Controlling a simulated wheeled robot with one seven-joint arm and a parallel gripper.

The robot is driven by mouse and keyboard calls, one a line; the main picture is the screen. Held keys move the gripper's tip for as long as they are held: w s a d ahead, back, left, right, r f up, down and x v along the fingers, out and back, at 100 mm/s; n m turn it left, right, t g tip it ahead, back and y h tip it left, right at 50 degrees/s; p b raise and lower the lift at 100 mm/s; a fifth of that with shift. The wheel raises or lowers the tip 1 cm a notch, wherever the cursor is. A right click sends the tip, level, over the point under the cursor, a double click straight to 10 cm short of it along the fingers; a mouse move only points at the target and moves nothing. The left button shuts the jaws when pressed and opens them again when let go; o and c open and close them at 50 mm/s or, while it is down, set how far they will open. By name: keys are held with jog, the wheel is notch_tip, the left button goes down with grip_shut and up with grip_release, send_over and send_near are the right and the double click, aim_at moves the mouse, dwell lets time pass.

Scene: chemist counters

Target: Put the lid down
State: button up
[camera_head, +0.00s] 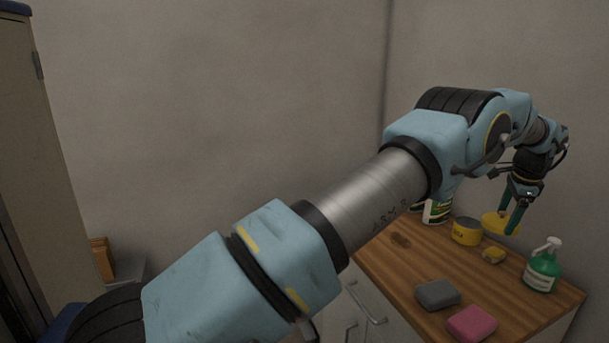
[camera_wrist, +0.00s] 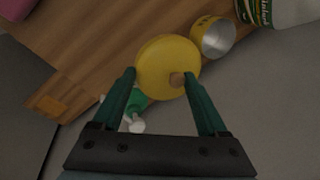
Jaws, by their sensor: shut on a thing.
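The lid is a round yellow disc (camera_head: 497,223) with a small brown knob. In the wrist view the lid (camera_wrist: 160,55) sits between the fingertips of my gripper (camera_wrist: 160,76). In the head view my gripper (camera_head: 512,214) points down above the back right of the wooden counter, with green fingers shut on the lid. The lid appears held above the counter; its exact height is hard to tell. An open yellow tin (camera_head: 466,232) stands just left of the lid, and its bare metal inside shows in the wrist view (camera_wrist: 215,42).
On the wooden counter (camera_head: 392,262) stand a green spray bottle (camera_head: 542,270) at right and a white-and-green container (camera_head: 437,213) at the back.

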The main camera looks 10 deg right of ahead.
jog(key=w+a+f+n+g+y, duration=0.1)
jog(key=a+f+n, duration=0.6)
jog(key=a, duration=1.5)
jog(key=w+a+f+n+g+y, duration=0.1)
jog(key=a+f+n, duration=0.6)
jog(key=a, duration=1.6)
jog(key=w+a+f+n+g+y, duration=0.1)
jog(key=a+f+n, duration=0.6)
jog(key=a, duration=1.6)
jog(key=shift+a+n+y, duration=0.25)
jog(key=shift+n+y, duration=0.55)
jog(key=shift+y, duration=0.1)
jog(key=shift+f, duration=0.1)
